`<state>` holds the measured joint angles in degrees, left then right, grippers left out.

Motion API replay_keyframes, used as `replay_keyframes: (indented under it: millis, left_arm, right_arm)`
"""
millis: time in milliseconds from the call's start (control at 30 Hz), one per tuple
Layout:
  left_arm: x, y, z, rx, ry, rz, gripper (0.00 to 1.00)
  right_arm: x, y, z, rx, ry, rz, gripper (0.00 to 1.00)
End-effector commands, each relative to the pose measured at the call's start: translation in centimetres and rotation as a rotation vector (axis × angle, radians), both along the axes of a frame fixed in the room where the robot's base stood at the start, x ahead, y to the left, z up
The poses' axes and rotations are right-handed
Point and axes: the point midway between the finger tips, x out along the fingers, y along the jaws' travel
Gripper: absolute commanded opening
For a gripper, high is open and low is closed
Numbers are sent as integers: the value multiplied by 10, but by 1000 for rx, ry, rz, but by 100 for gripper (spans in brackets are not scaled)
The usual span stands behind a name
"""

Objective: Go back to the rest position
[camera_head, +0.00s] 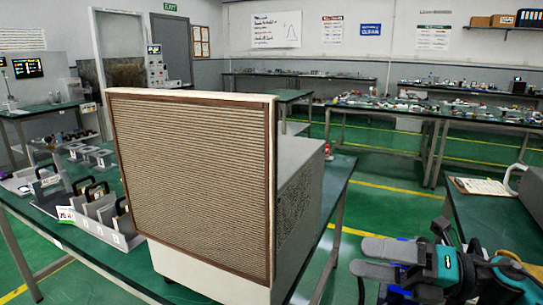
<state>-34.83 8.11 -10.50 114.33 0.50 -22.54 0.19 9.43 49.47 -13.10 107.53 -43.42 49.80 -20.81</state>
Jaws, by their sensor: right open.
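My right gripper (360,257) is at the lower right of the head view, with two grey fingers pointing left and a teal and black body behind them. It is open, with nothing visible between the fingers. It is to the right of a large box-shaped device (190,180) with a ribbed brown front panel and pale frame, apart from it in the picture. My left gripper is not in view.
The device stands on a green-topped table (325,215). Grey holders (98,215) with black handles stand left of it. A second table (480,215) at the right bears a clipboard (483,187). Green floor (385,205) shows between the tables.

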Motion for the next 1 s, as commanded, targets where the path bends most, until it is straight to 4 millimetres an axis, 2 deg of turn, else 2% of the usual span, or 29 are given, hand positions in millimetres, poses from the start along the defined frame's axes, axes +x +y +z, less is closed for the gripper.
replay_keyframes:
  millis: [33,67,167,267,367,400,500,600,733,1000]
  left_arm:
    - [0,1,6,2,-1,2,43]
    - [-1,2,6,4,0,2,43]
    - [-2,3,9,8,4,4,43]
    - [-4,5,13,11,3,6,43]
    - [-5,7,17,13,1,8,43]
    - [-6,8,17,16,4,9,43]
    - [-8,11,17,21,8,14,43]
    - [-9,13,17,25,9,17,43]
    - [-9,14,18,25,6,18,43]
    - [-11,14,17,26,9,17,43]
  right_arm:
    - [3,7,-6,163,133,-80,100]
    - [7,8,-12,252,213,-131,100]
    - [15,2,-43,535,499,-318,100]
    - [10,-8,-93,794,814,-521,100]
    - [-14,-15,-157,1023,1144,-735,100]
    - [-28,-16,-182,1101,1267,-816,100]
    - [-65,-12,-229,1241,1511,-976,100]
    - [-96,-6,-259,1327,1675,-1087,100]
    - [-119,0,-278,1378,1786,-1161,100]
    - [-123,2,-282,1386,1807,-1176,100]
